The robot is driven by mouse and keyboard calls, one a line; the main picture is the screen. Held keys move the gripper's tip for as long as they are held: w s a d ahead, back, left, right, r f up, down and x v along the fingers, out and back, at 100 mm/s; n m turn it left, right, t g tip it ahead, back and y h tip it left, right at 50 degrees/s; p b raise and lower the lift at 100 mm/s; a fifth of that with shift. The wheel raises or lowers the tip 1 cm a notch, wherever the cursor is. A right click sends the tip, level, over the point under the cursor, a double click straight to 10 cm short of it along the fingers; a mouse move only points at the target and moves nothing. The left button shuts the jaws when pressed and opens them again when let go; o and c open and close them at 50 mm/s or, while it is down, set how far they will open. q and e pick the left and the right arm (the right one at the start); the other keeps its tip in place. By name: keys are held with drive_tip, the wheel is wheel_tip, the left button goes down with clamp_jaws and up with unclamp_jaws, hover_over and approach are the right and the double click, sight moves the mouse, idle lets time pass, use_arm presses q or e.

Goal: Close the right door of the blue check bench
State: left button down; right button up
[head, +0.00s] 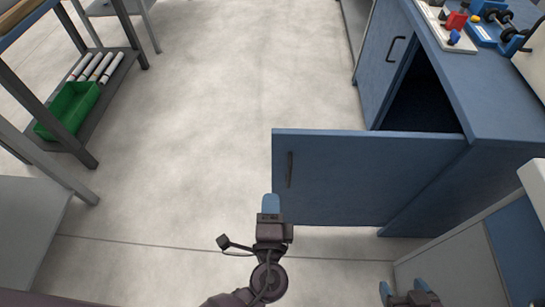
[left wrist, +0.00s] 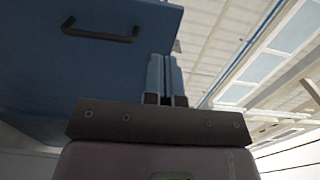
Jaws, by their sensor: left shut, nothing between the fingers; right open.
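The blue check bench (head: 505,110) stands at the right. Its right door (head: 375,180) is swung wide open, with its dark handle (head: 290,170) on the face towards me near the free edge. A dark opening shows behind it. My left gripper (head: 271,203) is shut and empty, beside the door's free edge on the handle side. I cannot tell whether it touches. In the left wrist view, the shut fingers (left wrist: 166,75) point up in front of the door (left wrist: 120,75), right of the handle (left wrist: 100,33). My right gripper (head: 404,288) is open and empty at the bottom.
The bench's other door (head: 380,55) is shut. Small parts on a white board (head: 450,25) and a blue fixture (head: 495,30) sit on top. A grey cabinet (head: 455,270) stands at lower right. A shelf with a green bin (head: 68,108) stands left. The middle floor is clear.

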sight(273, 144)
use_arm(q)
drive_tip(key=w, duration=1.4)
drive_tip(key=shift+a, duration=0.2)
